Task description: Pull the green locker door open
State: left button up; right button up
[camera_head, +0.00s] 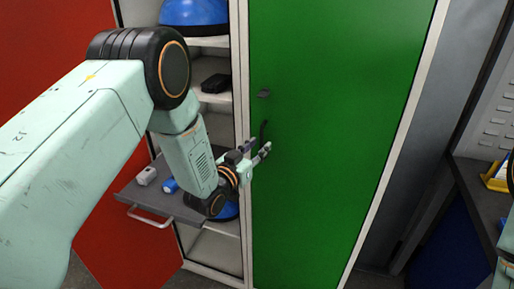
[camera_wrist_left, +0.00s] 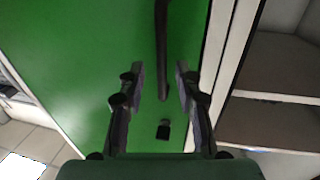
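The green locker door (camera_head: 330,140) stands in the middle of the head view and looks shut in its pale frame. A black upright bar handle (camera_head: 263,133) is near its left edge, with a small dark latch plate (camera_head: 264,93) above it. In the left wrist view the gripper (camera_wrist_left: 159,82) is open, with one finger on each side of the handle (camera_wrist_left: 162,50). I see gaps between the fingers and the handle there. My right gripper does not show.
Open shelves left of the door hold a blue domed object (camera_head: 194,12) and a dark item (camera_head: 215,83). A grey pull-out tray (camera_head: 150,198) juts out below my left forearm. Red panels (camera_head: 40,50) stand at left. A dark workbench (camera_head: 480,195) is at right.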

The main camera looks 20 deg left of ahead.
pick_arm(q)
jog(key=shift+w+a+f, duration=0.15)
jog(key=shift+w+f, duration=0.2)
jog(key=shift+w, duration=0.05)
jog(key=shift+c, duration=1.7)
jog(key=shift+s+r, duration=0.3)
jog(key=shift+s, duration=0.05)
grip_shut()
jog(key=shift+w+f, duration=0.1)
jog(key=shift+w, duration=0.1)
